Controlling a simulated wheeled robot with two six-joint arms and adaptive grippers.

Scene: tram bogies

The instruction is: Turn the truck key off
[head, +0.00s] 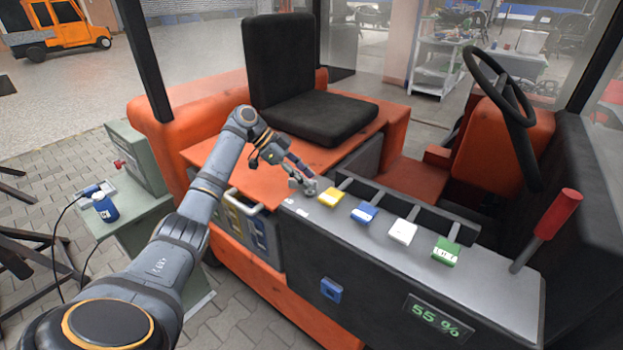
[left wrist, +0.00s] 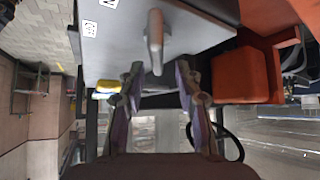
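The truck's grey control panel (head: 400,262) runs along the near side of the orange truck. My left gripper (head: 303,184) is over the panel's left end, beside the yellow-topped lever (head: 330,197). In the left wrist view my left gripper (left wrist: 158,78) has its two fingers apart, with nothing held between them. A grey upright handle, which looks like the key (left wrist: 155,38), stands on the panel just past the fingertips, about in line with the gap. In the head view the key cannot be told apart from the fingertips. My right gripper is not in view.
Blue (head: 364,212), white (head: 402,232) and green (head: 446,251) levers stand further right on the panel. A red-handled lever (head: 556,215) is at its right end. A display (head: 437,317) reads 55 %. The black seat (head: 318,115) is behind; the steering wheel (head: 500,95) is at right.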

